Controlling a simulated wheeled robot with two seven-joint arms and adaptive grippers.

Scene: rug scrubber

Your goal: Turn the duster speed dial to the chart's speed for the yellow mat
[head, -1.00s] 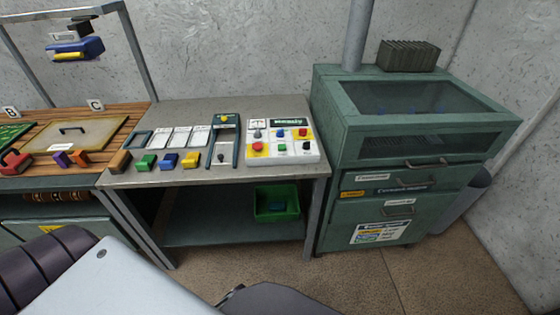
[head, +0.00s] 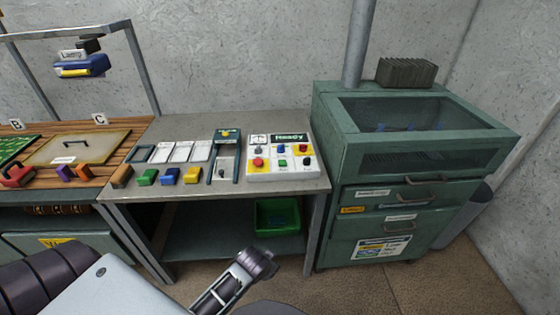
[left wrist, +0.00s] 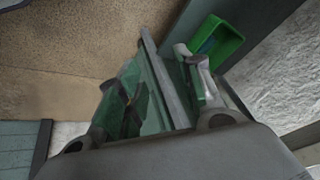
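The white control panel (head: 283,170) on the grey table has several coloured knobs and buttons, including a red one on yellow (head: 258,162), and a display reading "Ready" (head: 289,138). I cannot tell which is the duster speed dial. A sheet with coloured rows (head: 383,249), possibly the chart, is on the green cabinet front; its text is unreadable. I cannot identify the yellow mat. My left gripper (head: 262,262) is low in front of the table, apart from the panel. In the left wrist view its fingers (left wrist: 160,95) are spread and appear empty. My right gripper is not in view.
The grey table (head: 170,128) holds several cards and coloured blocks along its front. A green bin (head: 278,217) sits on its lower shelf. The green cabinet (head: 400,170) stands right of it. A wooden bench with a tan board (head: 98,150) is at left.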

